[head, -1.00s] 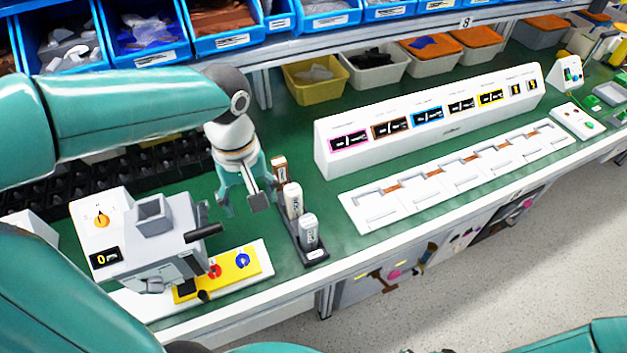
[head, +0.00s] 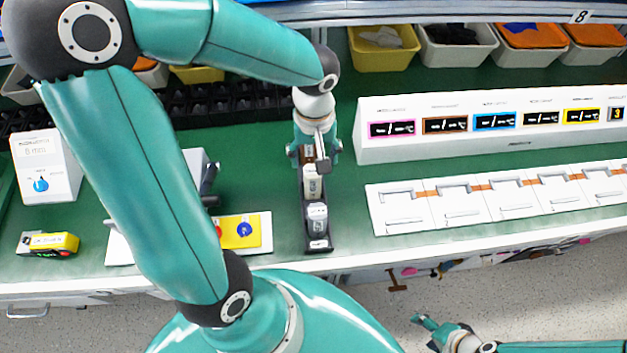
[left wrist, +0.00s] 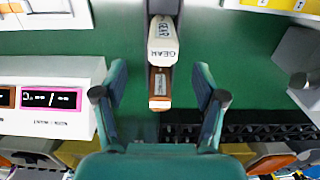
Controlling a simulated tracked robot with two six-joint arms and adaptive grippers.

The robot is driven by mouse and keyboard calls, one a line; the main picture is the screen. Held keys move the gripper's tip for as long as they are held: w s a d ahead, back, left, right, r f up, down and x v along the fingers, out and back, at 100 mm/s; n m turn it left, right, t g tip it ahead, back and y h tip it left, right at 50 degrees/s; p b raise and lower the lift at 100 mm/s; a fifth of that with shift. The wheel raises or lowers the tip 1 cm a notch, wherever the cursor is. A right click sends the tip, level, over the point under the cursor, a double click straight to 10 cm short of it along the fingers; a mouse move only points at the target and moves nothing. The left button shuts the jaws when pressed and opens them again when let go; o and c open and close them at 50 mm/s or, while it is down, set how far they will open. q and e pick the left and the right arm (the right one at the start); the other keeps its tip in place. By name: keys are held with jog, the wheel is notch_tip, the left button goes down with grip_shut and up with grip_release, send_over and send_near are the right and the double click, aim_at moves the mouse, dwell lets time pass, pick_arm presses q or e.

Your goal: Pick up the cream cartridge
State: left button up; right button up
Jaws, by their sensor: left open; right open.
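The cream cartridge (head: 312,183) stands in the middle of a narrow dark rack (head: 319,245), with a brown-topped cartridge (head: 308,153) behind it and a whiter cartridge (head: 317,218) in front. My left gripper (head: 315,152) is open at the rack's far end and partly hides the brown cartridge. In the left wrist view, my left fingers (left wrist: 160,97) are spread on both sides of the brown cartridge (left wrist: 160,88), and the cream cartridge (left wrist: 162,40) lies beyond the fingertips, apart from them. My right gripper (head: 426,331) is open and empty over the floor, in front of the bench.
A white display console (head: 480,148) and a row of white trays (head: 460,208) stand right of the rack. A yellow panel with knobs (head: 240,231) and a machine are close on the left. Black bins (head: 220,105) lie behind. Green bench surface shows around the rack.

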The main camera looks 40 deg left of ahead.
aim_at(313, 170)
pick_arm(q)
jog(key=shift+a+f+p, duration=0.2)
jog(key=shift+f+p, duration=0.15)
jog(key=shift+f, duration=3.55)
grip_shut()
